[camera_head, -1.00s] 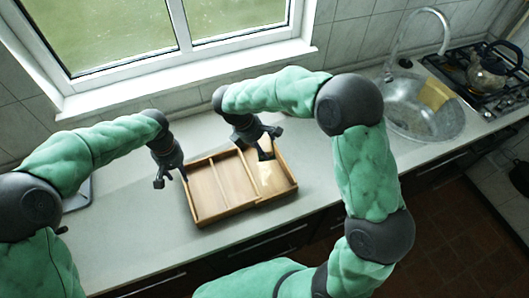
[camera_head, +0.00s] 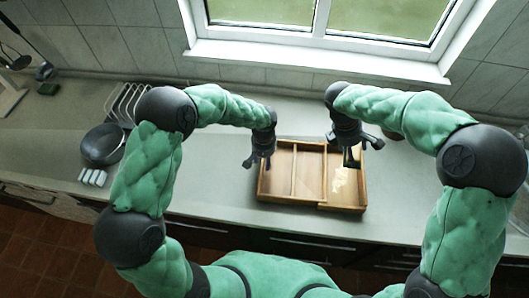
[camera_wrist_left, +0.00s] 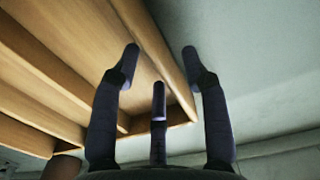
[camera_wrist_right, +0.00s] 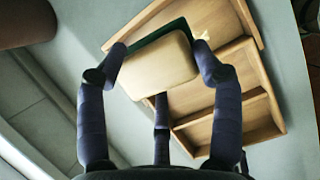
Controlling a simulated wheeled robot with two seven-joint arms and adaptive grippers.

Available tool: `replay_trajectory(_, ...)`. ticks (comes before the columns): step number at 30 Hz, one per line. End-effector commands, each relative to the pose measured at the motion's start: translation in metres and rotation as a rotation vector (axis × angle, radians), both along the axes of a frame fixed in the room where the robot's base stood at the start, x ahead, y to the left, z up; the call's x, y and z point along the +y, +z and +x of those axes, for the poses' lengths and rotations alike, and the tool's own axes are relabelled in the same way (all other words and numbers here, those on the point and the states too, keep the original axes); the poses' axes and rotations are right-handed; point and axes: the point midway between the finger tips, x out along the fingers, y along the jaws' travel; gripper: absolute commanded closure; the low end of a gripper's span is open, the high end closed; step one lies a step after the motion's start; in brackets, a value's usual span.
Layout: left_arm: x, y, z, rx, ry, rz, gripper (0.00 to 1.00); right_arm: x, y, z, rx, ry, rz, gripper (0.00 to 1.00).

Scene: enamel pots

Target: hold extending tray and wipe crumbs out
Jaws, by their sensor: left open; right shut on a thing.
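The wooden tray (camera_head: 309,204) lies on the counter, with narrow compartments at left and an extended section at right. Pale crumbs (camera_head: 340,180) lie in the right section. My right gripper (camera_head: 358,146) is over the back of that section, shut on a cream sponge-like block with a green side (camera_wrist_right: 160,68); in the head view the block looks dark and partly hidden. My left gripper (camera_head: 258,162) is open at the tray's left edge. In the left wrist view its fingers (camera_wrist_left: 161,52) are spread around the line of the tray's side wall; contact cannot be told.
A dark pan (camera_head: 103,145) and a wire dish rack (camera_head: 124,103) stand on the counter at left. The window and wall bound the back.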

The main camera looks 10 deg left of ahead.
Motion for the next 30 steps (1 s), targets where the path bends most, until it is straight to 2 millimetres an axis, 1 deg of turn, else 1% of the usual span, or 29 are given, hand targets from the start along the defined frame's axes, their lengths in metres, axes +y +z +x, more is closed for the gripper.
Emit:
replay_trajectory(3,0.0002,-0.0094,-0.0003,0.001,0.001,0.001,0.55,-0.0001,0.0001,0.0001,0.000,0.000,0.000,0.60)
replay_trajectory(6,0.0000,-0.0129,-0.0001,0.000,0.001,0.000,0.55,-0.0001,0.0001,0.0001,0.000,0.000,0.000,0.60)
replay_trajectory(14,-0.0001,-0.0141,0.0000,0.000,0.000,0.000,0.55,0.0000,0.0002,0.0000,0.000,-0.001,0.000,0.60)
replay_trajectory(15,-0.0001,-0.0140,-0.0001,0.000,0.000,0.000,0.58,-0.0001,0.0001,0.0000,0.000,-0.001,0.000,0.60)
replay_trajectory(17,-0.0001,-0.0139,-0.0001,0.000,0.000,0.000,0.75,-0.0001,0.0001,0.0000,0.000,-0.001,0.000,0.60)
replay_trajectory(18,-0.0001,-0.0139,-0.0001,0.000,0.000,0.000,0.86,-0.0001,0.0001,0.0000,0.000,-0.001,0.000,0.60)
replay_trajectory(19,-0.0001,-0.0139,-0.0001,0.000,0.000,0.000,0.94,-0.0001,0.0001,0.0001,0.000,-0.001,0.000,0.60)
replay_trajectory(20,0.0000,-0.0139,-0.0001,0.000,0.000,0.000,1.00,-0.0001,0.0001,0.0001,0.000,-0.001,0.000,0.60)
replay_trajectory(30,0.0000,-0.0138,-0.0002,0.000,0.000,0.000,1.00,0.0000,0.0002,0.0001,0.000,-0.001,0.000,0.60)
